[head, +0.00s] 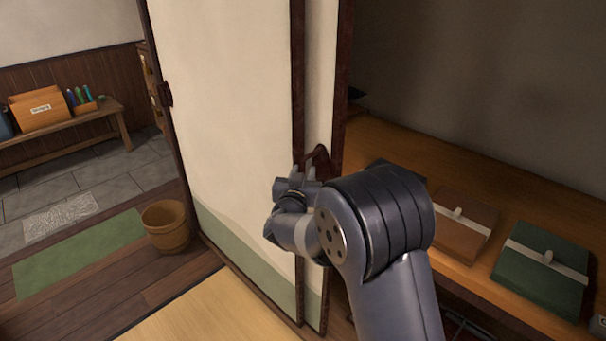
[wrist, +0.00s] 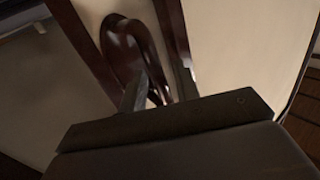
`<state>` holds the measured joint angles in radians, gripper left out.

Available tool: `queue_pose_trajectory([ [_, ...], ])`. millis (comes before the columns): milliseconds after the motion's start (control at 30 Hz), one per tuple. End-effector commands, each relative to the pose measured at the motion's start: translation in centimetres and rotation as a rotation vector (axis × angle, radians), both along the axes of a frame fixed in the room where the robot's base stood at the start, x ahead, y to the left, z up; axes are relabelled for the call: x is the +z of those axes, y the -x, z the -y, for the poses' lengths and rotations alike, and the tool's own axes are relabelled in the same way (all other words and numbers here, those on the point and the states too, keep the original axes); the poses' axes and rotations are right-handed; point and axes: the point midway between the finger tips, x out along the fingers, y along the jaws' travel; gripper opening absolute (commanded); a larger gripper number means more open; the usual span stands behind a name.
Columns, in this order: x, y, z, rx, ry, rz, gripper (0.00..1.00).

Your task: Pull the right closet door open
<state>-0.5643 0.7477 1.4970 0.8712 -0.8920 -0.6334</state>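The right closet door (head: 319,80) is a cream panel with a dark frame. It stands mostly behind the front cream panel (head: 235,110), so only a narrow strip shows. The closet opening to its right is wide. A dark brown loop handle (head: 319,157) sits on that strip; it also shows in the wrist view (wrist: 124,42). My gripper (head: 309,173) is at the handle. In the wrist view its fingers (wrist: 160,90) stand on either side of the handle's lower end. I cannot tell whether both fingers press on it.
The closet shelf (head: 400,135) holds a brown folded bundle (head: 468,222) and a green one (head: 543,272). A wooden bucket (head: 166,226) stands on the floor left of the doors. A bench (head: 75,117) with boxes is at the far left. Tatami (head: 210,315) lies in front.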

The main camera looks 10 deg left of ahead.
Motion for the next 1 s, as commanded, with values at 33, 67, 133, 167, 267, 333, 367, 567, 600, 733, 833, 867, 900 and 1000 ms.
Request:
queue_pose_trajectory([
  [33, 0.0, 0.3, -0.1, 0.001, 0.000, 0.000, 0.30],
  [67, 0.0, 0.6, -0.1, 0.002, -0.001, 0.000, 0.30],
  [133, 0.0, 1.4, -0.2, 0.003, 0.000, 0.000, 0.30],
  [167, 0.0, 1.9, -0.3, 0.003, 0.000, 0.000, 0.30],
  [267, 0.0, 3.9, -0.4, 0.004, 0.000, -0.001, 0.30],
  [333, 0.0, 5.3, -0.5, 0.004, 0.000, 0.000, 0.30],
  [367, 0.0, 6.0, -0.6, 0.004, 0.001, 0.000, 0.30],
  [567, 0.0, 9.3, -0.8, 0.004, 0.000, 0.000, 0.30],
  [600, 0.0, 9.7, -0.8, 0.003, 0.000, 0.000, 0.30],
  [733, 0.0, 10.6, -0.8, 0.001, 0.000, -0.001, 0.30],
  [833, 0.0, 10.7, -0.8, 0.001, 0.000, 0.000, 0.30],
  [867, 0.0, 10.7, -0.8, 0.001, 0.000, 0.000, 0.30],
  [900, 0.0, 10.7, -0.8, 0.000, 0.000, 0.000, 0.30],
  [1000, 0.0, 10.7, -0.8, 0.000, 0.000, 0.000, 0.30],
])
